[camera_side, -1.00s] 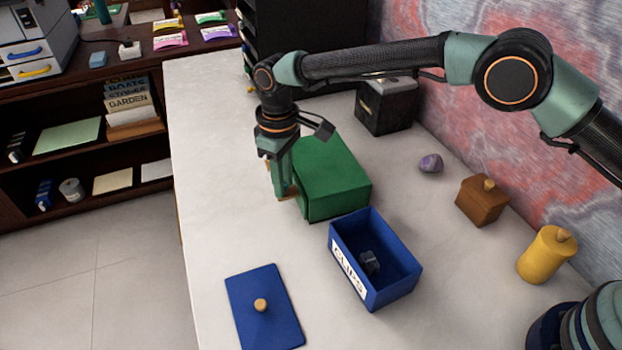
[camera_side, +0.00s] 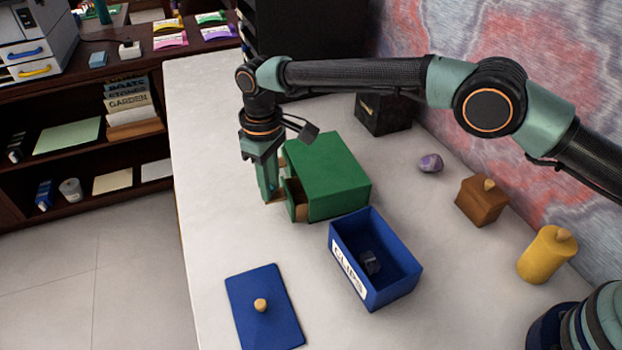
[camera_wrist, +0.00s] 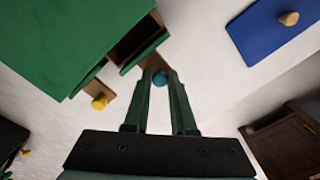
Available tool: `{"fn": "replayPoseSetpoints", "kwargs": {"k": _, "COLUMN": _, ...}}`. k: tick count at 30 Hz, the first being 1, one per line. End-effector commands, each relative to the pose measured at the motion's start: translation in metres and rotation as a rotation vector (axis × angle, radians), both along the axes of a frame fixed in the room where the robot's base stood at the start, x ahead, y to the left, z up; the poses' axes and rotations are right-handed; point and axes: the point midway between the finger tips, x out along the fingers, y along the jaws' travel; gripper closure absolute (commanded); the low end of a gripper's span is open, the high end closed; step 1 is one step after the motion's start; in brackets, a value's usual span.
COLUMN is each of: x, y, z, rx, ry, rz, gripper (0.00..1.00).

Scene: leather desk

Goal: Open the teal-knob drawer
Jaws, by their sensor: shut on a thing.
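In the wrist view, the teal knob (camera_wrist: 160,79) of this open drawer (camera_wrist: 140,50) sits between my fingertips. My gripper (camera_wrist: 160,82) is shut on the teal knob; it also shows in the side view (camera_side: 270,196), just left of the drawer front. A second drawer with a yellow knob (camera_wrist: 99,103) shows beside it in the wrist view and looks shut or nearly so.
The open blue CLIPS box (camera_side: 375,262) with a dark object inside stands close to the cabinet. Its blue lid (camera_side: 264,318) lies in front. A black box (camera_side: 384,112), purple stone (camera_side: 431,163), brown box (camera_side: 482,203) and yellow canister (camera_side: 546,255) line the wall.

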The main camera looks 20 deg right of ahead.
Motion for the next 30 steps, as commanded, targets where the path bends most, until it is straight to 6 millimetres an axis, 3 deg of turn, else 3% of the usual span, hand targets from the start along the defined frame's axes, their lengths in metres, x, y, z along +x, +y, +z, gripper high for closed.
{"fn": "replayPoseSetpoints", "kwargs": {"k": 14, "x": 0.0, "y": 0.009, "z": 0.001, "rx": 0.003, "ry": -0.005, "rz": 0.0, "gripper": 1.0}}
{"fn": "replayPoseSetpoints", "kwargs": {"k": 15, "x": 0.0, "y": 0.009, "z": 0.001, "rx": 0.003, "ry": -0.005, "rz": 0.0, "gripper": 0.69}}
{"fn": "replayPoseSetpoints", "kwargs": {"k": 16, "x": 0.0, "y": 0.009, "z": 0.001, "rx": 0.003, "ry": -0.004, "rz": 0.0, "gripper": 0.63}}
{"fn": "replayPoseSetpoints", "kwargs": {"k": 25, "x": 0.0, "y": 0.008, "z": 0.001, "rx": 0.003, "ry": -0.003, "rz": 0.0, "gripper": 0.63}}
{"fn": "replayPoseSetpoints", "kwargs": {"k": 30, "x": 0.001, "y": 0.008, "z": 0.017, "rx": 0.003, "ry": -0.005, "rz": 0.0, "gripper": 0.63}}
